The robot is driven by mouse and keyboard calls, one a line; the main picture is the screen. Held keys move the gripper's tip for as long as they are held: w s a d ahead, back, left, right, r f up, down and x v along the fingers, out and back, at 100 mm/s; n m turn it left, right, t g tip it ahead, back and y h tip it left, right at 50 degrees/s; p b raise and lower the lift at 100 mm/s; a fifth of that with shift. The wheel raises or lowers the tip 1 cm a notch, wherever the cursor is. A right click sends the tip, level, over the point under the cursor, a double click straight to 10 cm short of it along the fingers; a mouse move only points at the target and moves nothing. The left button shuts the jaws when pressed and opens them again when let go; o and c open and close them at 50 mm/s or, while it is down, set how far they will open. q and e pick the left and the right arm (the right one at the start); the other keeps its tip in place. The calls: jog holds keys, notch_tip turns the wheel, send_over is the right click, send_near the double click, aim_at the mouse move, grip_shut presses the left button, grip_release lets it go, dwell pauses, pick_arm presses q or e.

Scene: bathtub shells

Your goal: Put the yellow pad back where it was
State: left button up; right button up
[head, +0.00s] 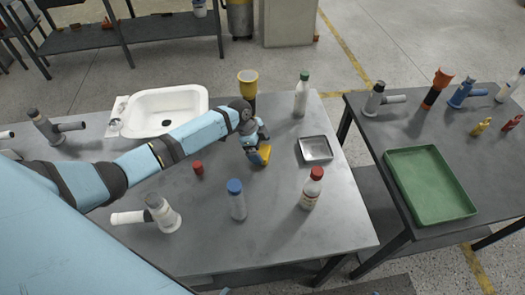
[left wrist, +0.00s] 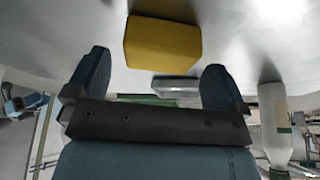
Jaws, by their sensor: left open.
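The yellow pad (head: 264,156) is a small block at the middle of the near grey table, right below my left gripper (head: 258,143). In the left wrist view the yellow pad (left wrist: 162,45) lies just beyond the fingertips, roughly centred between them. My left gripper (left wrist: 155,75) is open, one finger on each side, with a gap between the fingers and the pad. In the head view the gripper partly hides the pad. My right gripper is not in view.
A metal tray (head: 316,148), a green-capped bottle (head: 301,98), a red-capped bottle (head: 311,190), a blue-capped bottle (head: 236,203) and a red cap (head: 198,168) stand around the pad. A green tray (head: 428,186) is on the right table.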

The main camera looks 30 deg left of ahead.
pick_arm(q)
jog(key=v, duration=0.9)
jog(key=shift+r, duration=0.35)
jog(key=shift+a, duration=0.1)
